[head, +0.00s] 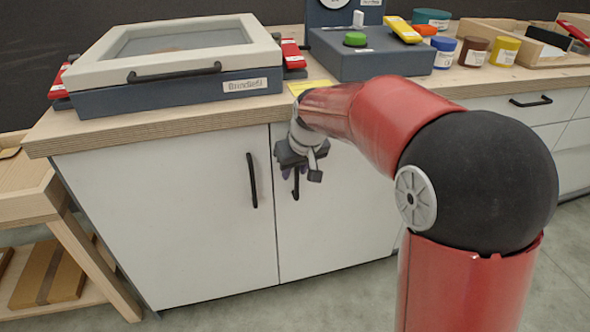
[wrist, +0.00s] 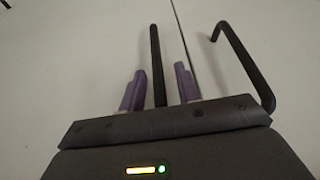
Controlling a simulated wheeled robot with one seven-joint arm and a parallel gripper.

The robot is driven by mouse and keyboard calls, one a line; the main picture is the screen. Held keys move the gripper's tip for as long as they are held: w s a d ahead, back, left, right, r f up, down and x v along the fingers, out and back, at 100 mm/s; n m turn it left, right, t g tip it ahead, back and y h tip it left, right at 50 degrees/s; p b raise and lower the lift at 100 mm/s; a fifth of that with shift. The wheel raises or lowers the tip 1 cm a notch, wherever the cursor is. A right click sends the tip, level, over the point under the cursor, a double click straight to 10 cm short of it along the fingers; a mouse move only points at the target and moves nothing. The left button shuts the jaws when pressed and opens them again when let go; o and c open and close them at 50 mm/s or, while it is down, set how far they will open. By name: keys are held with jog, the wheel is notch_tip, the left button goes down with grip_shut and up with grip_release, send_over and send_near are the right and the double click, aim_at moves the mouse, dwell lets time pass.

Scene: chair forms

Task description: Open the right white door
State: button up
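The right white door (head: 335,220) is on the cabinet front in the head view and looks closed, flush with the left one. Its black bar handle (head: 296,184) is partly hidden by my gripper (head: 295,171). In the wrist view, a black bar handle (wrist: 155,50) runs between the two purple fingers of my gripper (wrist: 160,70). The fingers are apart, with narrow gaps visible beside the bar, so the gripper is open around it. Whether either finger touches the bar is not clear.
The left white door (head: 165,215) has its own black handle (head: 251,180), close beside my gripper; a second handle (wrist: 245,62) shows in the wrist view. The wooden countertop (head: 220,117) overhangs the doors. A wooden stand (head: 85,255) is at the left. Grey floor is clear below.

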jog(key=shift+w+f, duration=0.1)
jog(key=shift+f, duration=0.05)
jog(key=shift+c, duration=0.4)
grip_shut()
